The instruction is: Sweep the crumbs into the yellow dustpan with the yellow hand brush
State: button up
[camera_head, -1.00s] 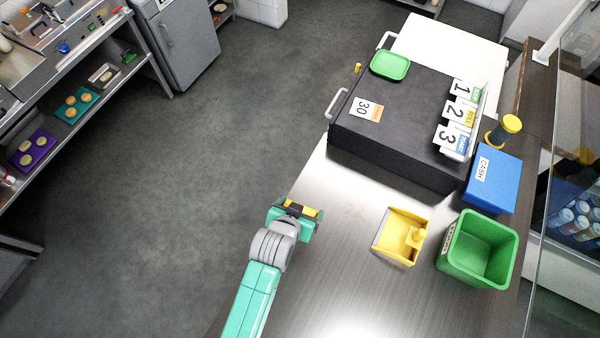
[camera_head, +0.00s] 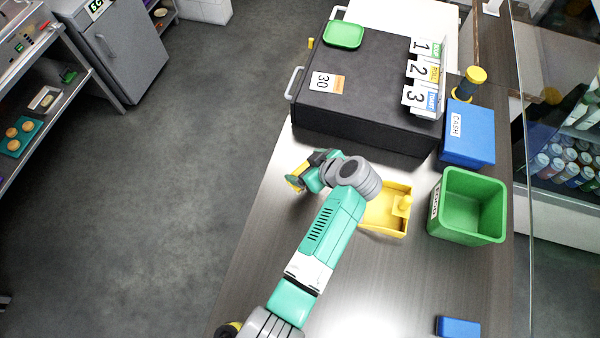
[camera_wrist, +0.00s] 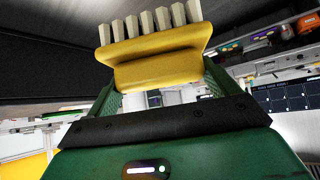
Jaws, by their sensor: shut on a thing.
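My gripper (camera_wrist: 157,95) is shut on the yellow hand brush (camera_wrist: 155,65); its pale bristles point to the top of the wrist view. In the head view, my gripper (camera_head: 306,176) is near the counter's left edge, left of the yellow dustpan, with a yellow bit of the brush (camera_head: 295,183) showing. The yellow dustpan (camera_head: 378,212) lies on the counter (camera_head: 262,240), its handle post at its right side and its left part hidden behind my arm. No crumbs can be made out.
A green bin (camera_head: 468,212) stands right of the dustpan. A black box (camera_head: 375,85) with number cards and a blue cash box (camera_head: 467,135) stand behind. A blue object (camera_head: 458,327) is at the front. A glass screen (camera_head: 522,180) borders the right.

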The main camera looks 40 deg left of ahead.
jog(key=shift+f+b, duration=2.1)
jog(key=shift+f, duration=0.8)
jog(key=shift+f+b, duration=0.55)
jog(key=shift+d, duration=0.1)
jog(key=shift+w+d+b, duration=0.3)
jog(key=shift+w+d, duration=0.05)
jog(key=shift+d, duration=0.4)
jog(key=shift+w+d+b, duration=0.3)
jog(key=shift+d, duration=0.4)
jog(key=shift+d, duration=0.1)
jog(key=shift+w+d+b, duration=0.35)
jog(key=shift+d+b, duration=0.05)
jog(key=shift+d, duration=0.35)
jog(key=shift+w+d+b, duration=0.3)
jog(key=shift+d+b, duration=0.05)
jog(key=shift+d, duration=0.35)
jog(key=shift+w+d+b, duration=0.35)
jog(key=shift+d+b, duration=0.05)
jog(key=shift+d, duration=0.4)
jog(key=shift+w+d+b, duration=0.3)
jog(key=shift+d+b, duration=0.1)
jog(key=shift+d, duration=0.4)
